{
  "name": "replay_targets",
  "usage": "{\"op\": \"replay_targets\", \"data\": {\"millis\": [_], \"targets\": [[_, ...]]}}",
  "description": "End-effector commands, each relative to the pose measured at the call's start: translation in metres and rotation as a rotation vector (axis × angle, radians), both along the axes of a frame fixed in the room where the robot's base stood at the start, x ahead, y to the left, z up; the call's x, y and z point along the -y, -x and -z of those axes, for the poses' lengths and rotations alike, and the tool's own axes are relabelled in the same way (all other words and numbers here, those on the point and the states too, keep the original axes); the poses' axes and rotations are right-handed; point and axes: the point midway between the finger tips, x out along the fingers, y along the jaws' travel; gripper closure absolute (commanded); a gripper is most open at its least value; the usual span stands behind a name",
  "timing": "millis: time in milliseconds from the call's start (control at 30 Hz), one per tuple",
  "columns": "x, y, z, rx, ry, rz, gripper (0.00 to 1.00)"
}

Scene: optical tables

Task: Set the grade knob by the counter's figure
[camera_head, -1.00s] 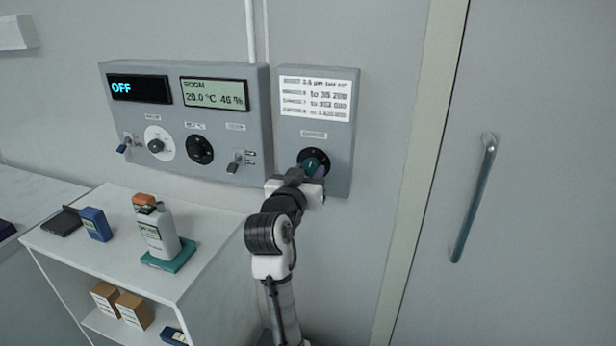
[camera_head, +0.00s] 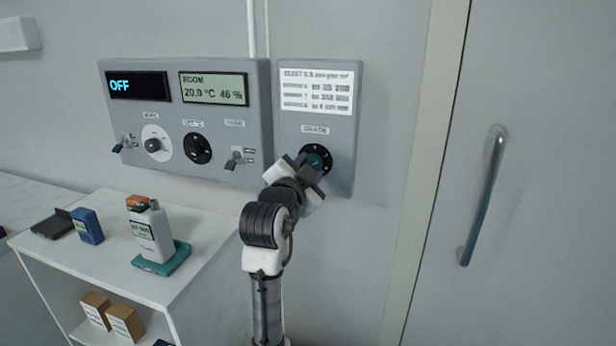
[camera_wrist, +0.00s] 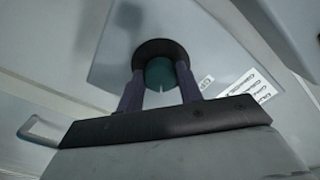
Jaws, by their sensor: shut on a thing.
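The grade knob (camera_head: 314,161) is teal on a round black dial, on the right-hand grey wall panel (camera_head: 343,180) under the label GRADE. My gripper (camera_head: 306,162) reaches it from below and partly hides it. In the wrist view, the two dark fingers of my gripper (camera_wrist: 160,88) are shut on the sides of the teal knob (camera_wrist: 160,72). A pale mark shows on the knob's near edge. A white device (camera_head: 152,235) with an orange top and small greenish display stands on a teal base on the shelf unit; its figure is too blurred to read surely.
A white table card (camera_head: 318,91) is above the knob. The left panel (camera_head: 222,120) has a display reading OFF, a room display, knobs and switches. The shelf unit (camera_head: 205,228) stands at lower left, holding a blue box (camera_head: 87,226). A door handle (camera_head: 483,195) is right.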

Motion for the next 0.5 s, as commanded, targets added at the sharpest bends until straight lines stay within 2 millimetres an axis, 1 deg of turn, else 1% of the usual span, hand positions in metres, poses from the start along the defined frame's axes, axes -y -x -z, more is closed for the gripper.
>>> {"op": "replay_targets", "data": {"millis": [200,500], "targets": [[-0.0002,-0.0001,0.0018,0.018,-0.066,0.001,0.87],[0.0001,-0.0001,0.0008,0.025,-0.086,0.001,0.87]]}}
